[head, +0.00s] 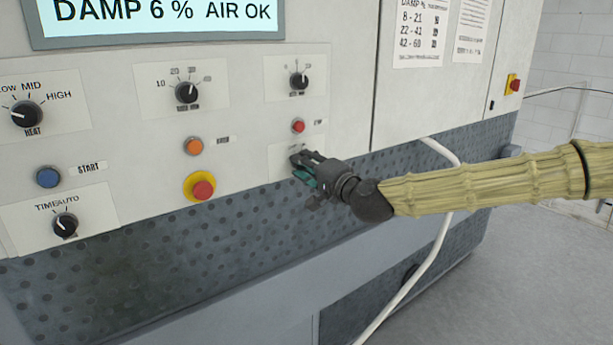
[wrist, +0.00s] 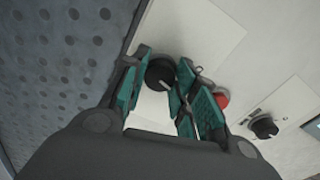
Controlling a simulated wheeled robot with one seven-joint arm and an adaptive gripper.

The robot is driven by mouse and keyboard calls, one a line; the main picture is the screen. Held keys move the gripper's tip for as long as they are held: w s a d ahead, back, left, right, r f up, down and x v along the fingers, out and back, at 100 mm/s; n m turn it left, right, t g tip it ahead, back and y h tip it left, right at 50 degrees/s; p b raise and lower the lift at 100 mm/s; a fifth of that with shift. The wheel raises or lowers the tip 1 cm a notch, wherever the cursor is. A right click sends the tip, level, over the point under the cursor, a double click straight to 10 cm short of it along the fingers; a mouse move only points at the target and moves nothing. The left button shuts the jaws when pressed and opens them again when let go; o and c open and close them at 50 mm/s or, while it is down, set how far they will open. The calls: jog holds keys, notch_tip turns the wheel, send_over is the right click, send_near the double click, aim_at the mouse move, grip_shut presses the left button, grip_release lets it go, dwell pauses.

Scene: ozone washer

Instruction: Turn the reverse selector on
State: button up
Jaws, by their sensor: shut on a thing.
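My gripper (head: 303,165) is at the lower right of the control panel, at a pale plate (head: 284,153) below a small red button (head: 298,126). In the wrist view a black selector knob (wrist: 160,74) with a light pointer line sits between the teal finger pads of my gripper (wrist: 166,64). The gripper is shut on this knob. In the head view my fingers hide the knob, and its label cannot be read. The red button (wrist: 222,100) shows beside the right finger in the wrist view.
A black dial (head: 299,80) is above the red button. An orange button (head: 193,146) and a red-on-yellow stop button (head: 202,189) are to the left. A dark dimpled panel (head: 170,255) lies below. A white hose (head: 440,235) hangs behind my arm.

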jog(key=shift+f+m+b, duration=0.15)
jog(key=shift+m+b, duration=0.25)
jog(key=shift+m, duration=0.1)
jog(key=o, duration=1)
jog(key=v, duration=1.2)
